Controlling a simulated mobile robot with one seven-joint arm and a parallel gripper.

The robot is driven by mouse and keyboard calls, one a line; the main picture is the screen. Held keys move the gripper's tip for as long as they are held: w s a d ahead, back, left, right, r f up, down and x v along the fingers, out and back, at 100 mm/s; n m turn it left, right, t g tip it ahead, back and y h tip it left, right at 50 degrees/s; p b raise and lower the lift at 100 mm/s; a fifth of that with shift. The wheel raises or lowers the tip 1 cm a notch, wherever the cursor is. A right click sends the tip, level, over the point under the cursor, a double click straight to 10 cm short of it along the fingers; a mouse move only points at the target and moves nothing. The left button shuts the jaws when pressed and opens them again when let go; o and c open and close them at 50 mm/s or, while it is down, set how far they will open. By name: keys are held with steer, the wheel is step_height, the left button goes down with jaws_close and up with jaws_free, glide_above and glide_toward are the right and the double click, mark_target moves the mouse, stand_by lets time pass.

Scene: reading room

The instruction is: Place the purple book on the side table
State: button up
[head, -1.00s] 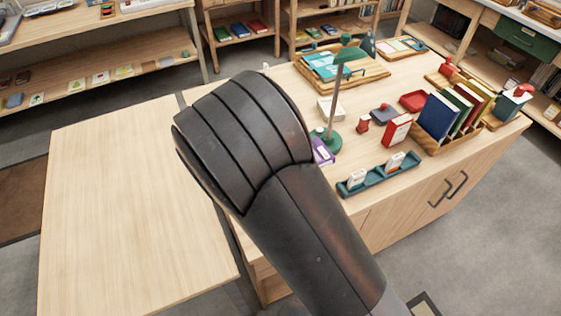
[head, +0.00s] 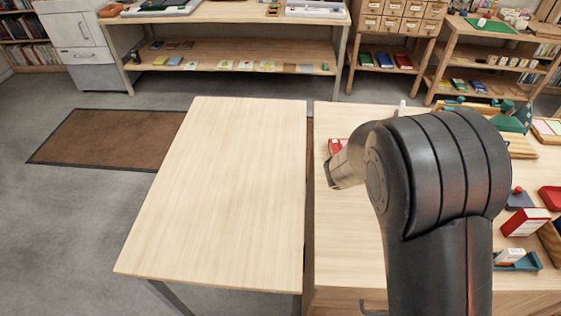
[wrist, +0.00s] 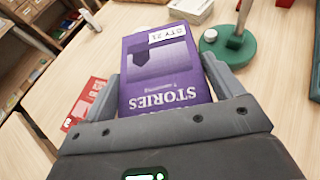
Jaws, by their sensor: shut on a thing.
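The purple book (wrist: 165,62), with "STORIES" on its cover and a white label, is between the two fingers of my gripper (wrist: 158,85) in the wrist view. The gripper is shut on it. In the head view my arm hides the book and the fingers. The side table (head: 225,190), a bare light-wood top, stands in the middle of the head view. My arm is to its right, above the neighbouring desk (head: 345,235).
A narrow gap separates the two tops. A red booklet (wrist: 88,103) and the green lamp base (wrist: 230,42) lie near the book on the desk. A red box (head: 525,222) and a teal tray (head: 518,264) are further right. The side table is clear.

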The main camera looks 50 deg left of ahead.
steer(key=a+n+y, duration=0.5)
steer(key=a+y, duration=0.1)
steer(key=a, duration=0.6)
steer(key=n+g+y, duration=0.4)
steer(key=n+y, duration=0.2)
glide_above(284, 146)
step_height(284, 146, down, 6)
steer(key=shift+f, duration=2.05)
steer(key=shift+f, duration=0.2)
steer(key=o, duration=1.1)
